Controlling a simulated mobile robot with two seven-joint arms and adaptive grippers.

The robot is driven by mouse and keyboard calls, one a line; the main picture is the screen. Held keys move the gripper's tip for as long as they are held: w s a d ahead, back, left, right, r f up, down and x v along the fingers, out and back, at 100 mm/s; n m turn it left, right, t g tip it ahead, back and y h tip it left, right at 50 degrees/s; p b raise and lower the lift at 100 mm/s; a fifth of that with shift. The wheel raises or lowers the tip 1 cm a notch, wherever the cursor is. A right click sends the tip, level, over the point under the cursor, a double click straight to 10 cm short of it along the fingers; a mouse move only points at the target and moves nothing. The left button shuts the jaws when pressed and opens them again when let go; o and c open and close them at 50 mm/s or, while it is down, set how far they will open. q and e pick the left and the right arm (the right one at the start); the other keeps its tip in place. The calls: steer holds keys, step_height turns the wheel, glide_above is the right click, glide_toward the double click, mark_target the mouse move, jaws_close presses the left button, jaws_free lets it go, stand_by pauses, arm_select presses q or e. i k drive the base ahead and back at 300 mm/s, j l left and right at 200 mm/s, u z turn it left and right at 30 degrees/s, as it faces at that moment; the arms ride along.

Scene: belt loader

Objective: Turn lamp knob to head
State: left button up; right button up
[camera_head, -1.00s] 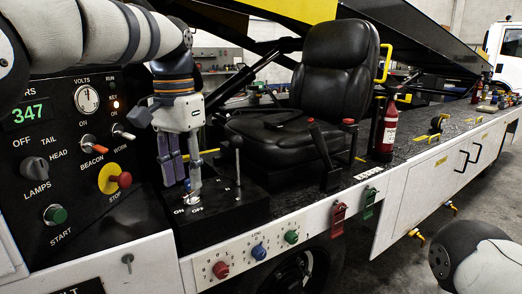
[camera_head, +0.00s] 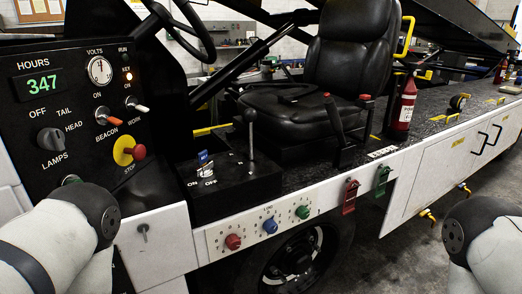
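The lamp knob (camera_head: 51,139) is a dark grey round knob on the black control panel (camera_head: 25,180) at the left. Labels OFF, TAIL and HEAD run around it from upper left to right, with LAMPS below. Which label it points at is too small to tell. Nothing touches the knob. My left arm (camera_head: 60,240) shows at the lower left, below the knob, and its gripper is not in view. My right arm (camera_head: 485,235) shows at the lower right, and its gripper is not in view.
A red stop button (camera_head: 138,152) on a yellow plate and two lit-looking toggle switches (camera_head: 110,117) sit right of the knob. My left arm partly hides the start button (camera_head: 70,180). A black box with a blue key switch (camera_head: 204,158) and lever (camera_head: 250,130) stands further right.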

mark_target(51, 139)
steer(key=u, duration=1.35)
